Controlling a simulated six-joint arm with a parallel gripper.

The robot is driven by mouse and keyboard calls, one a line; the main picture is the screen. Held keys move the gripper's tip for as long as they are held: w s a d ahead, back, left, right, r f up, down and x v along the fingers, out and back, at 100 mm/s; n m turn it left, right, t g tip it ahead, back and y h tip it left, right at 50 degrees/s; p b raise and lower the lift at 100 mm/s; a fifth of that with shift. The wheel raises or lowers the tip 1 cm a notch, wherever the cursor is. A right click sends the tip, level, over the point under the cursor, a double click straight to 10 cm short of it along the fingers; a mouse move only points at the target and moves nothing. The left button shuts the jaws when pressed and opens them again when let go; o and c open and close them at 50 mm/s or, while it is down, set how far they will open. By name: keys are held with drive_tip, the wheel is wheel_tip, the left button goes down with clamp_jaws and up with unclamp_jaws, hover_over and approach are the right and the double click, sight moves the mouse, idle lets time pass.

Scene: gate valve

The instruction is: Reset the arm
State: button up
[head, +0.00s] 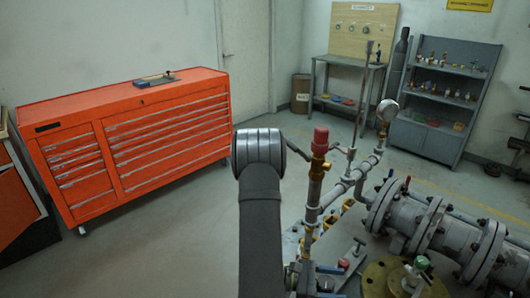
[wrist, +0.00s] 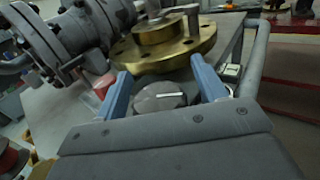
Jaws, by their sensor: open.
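My gripper (wrist: 160,70) shows in the wrist view with its two blue fingers apart. I see nothing held between them. Beyond and partly between the fingers is a dark grey rounded part with a white mark (wrist: 160,98); I cannot tell how far it is from them. Just past the fingertips is a brass flange (wrist: 185,42). Grey flanged valve piping (wrist: 75,35) is at the upper left. In the head view my dark arm rises in the middle and hides what is behind it; the gripper cannot be made out there. The grey flanged piping (head: 432,225) is at the right.
A red-capped upright pipe (head: 320,142) stands close right of my arm, with a gauge (head: 387,110) behind it. A brass flange (head: 375,278) lies at the lower right. An orange tool chest (head: 135,140) stands left. Floor between chest and arm is clear.

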drive_tip(key=m+g, duration=0.1)
drive_tip(key=g, duration=0.1)
drive_tip(key=shift+a+m+g+y, duration=0.1)
drive_tip(key=shift+m+g+y, duration=0.2)
drive_tip(key=shift+m+g, duration=0.1)
drive_tip(key=v, duration=1.8)
drive_tip(key=s+d+f+m+g+y, duration=0.1)
drive_tip(key=s+d+f+g+y, duration=0.1)
drive_tip(key=s+y, duration=0.4)
drive_tip(key=shift+m+g, duration=0.4)
drive_tip(key=shift+g, duration=0.2)
